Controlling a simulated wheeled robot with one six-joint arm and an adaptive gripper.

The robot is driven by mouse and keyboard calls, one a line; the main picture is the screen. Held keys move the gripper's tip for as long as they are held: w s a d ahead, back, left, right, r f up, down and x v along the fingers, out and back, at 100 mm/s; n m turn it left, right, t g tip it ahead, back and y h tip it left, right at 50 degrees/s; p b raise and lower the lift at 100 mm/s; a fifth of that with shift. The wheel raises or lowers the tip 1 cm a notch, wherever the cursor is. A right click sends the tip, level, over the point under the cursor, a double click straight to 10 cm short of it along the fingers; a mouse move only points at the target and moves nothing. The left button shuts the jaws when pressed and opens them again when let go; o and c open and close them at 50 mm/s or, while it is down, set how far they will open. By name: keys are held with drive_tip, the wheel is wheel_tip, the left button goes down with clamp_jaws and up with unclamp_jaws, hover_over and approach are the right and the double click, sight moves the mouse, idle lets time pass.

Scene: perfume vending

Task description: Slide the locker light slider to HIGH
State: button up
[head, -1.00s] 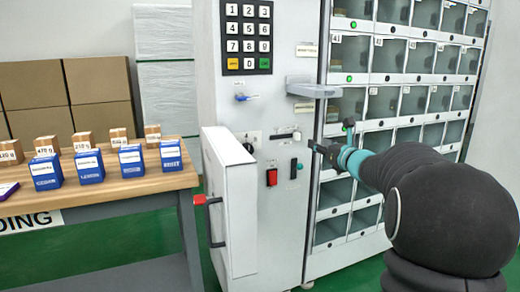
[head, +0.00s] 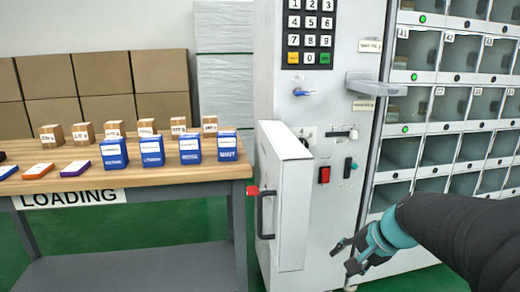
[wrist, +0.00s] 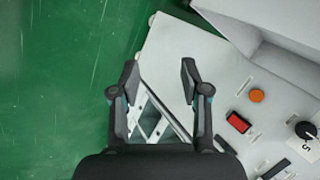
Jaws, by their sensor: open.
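The white machine's control panel (head: 325,215) is in the middle of the head view. A small horizontal slider (head: 341,134) has a dark knob near the right of its pale slot. A dark vertical control (head: 348,167) with a green spot is below it. I cannot read either label, so which one is the locker light slider is unclear. My gripper (head: 343,257) is open and empty, low in front of the machine, below both controls and touching neither. In the wrist view my gripper (wrist: 159,74) has its fingers spread.
A red rocker switch (head: 324,174) is left of the vertical control. A white door (head: 284,205) with a black handle juts out at left. A grey shelf (head: 375,86) sticks out above. The wrist view shows an orange button (wrist: 257,95) and a black knob (wrist: 306,130).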

drive_tip(key=s+a+n+h, duration=0.2)
drive_tip(key=s+n, duration=0.2)
drive_tip(key=s, duration=0.4)
drive_tip(key=s+a+r+n+h, duration=0.1)
drive_tip(key=s+a+n+h, duration=0.1)
drive_tip(key=s+n, duration=0.3)
drive_tip(key=s, duration=0.4)
drive_tip(key=shift+s+r+n, duration=0.15)
drive_tip(key=shift+s+n, duration=0.05)
drive_tip(key=shift+n, duration=0.1)
idle(6.0)
